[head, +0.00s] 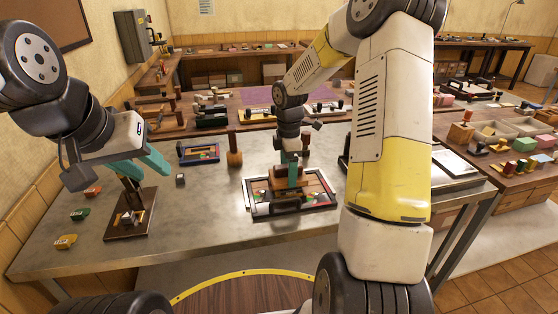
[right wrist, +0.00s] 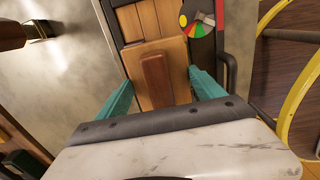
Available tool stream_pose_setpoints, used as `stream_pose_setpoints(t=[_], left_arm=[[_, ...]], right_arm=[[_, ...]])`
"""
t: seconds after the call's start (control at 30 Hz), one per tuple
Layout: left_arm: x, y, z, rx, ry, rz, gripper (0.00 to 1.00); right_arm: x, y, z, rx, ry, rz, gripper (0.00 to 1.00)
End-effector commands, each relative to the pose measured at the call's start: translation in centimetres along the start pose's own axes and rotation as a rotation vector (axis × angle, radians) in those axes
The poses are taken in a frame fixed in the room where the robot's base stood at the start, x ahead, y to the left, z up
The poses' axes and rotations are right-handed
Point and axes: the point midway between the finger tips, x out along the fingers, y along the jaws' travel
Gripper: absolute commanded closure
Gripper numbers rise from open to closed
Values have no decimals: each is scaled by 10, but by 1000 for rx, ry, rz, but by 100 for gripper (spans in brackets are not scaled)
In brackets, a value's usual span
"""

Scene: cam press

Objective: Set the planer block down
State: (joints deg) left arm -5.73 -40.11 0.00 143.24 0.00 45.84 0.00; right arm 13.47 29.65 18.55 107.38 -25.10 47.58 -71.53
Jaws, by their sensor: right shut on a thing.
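My right gripper (head: 292,178) is shut on the planer block (head: 262,187), a light wooden block with a red-brown grip on top. In the right wrist view the teal fingers of the right gripper (right wrist: 162,88) stand on both sides of the planer block (right wrist: 176,52). The block is over a dark-framed board (head: 262,212) on the metal table; I cannot tell whether it touches the board. My left gripper (head: 153,173) is open, its teal fingers apart above a dark brown stand (head: 120,229) with an upright post.
A coloured dial (right wrist: 199,17) lies beside the block. A wooden mallet-like post (head: 234,150) and a small framed tray (head: 199,152) stand behind on the table. The table middle (head: 200,215) is bare.

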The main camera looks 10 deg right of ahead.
Motion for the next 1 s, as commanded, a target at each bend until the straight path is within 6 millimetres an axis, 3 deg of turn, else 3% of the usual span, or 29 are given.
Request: stream_pose_setpoints(t=[0.17, 0.2, 0.27, 0.67, 0.77, 1.0], left_arm=[[0, 0, 0, 0, 0, 0, 64], [0, 0, 0, 0, 0, 0, 64], [0, 0, 0, 0, 0, 0, 64], [0, 0, 0, 0, 0, 0, 64], [0, 0, 0, 0, 0, 0, 64], [0, 0, 0, 0, 0, 0, 64]], right_arm=[[4, 0, 0, 0, 0, 0, 73], [4, 0, 0, 0, 1, 0, 14], [4, 0, 0, 0, 1, 0, 3], [-3, 0, 0, 1, 0, 2, 0], [-16, 1, 0, 1, 1, 4, 0], [-69, 1, 0, 1, 0, 6, 0]])
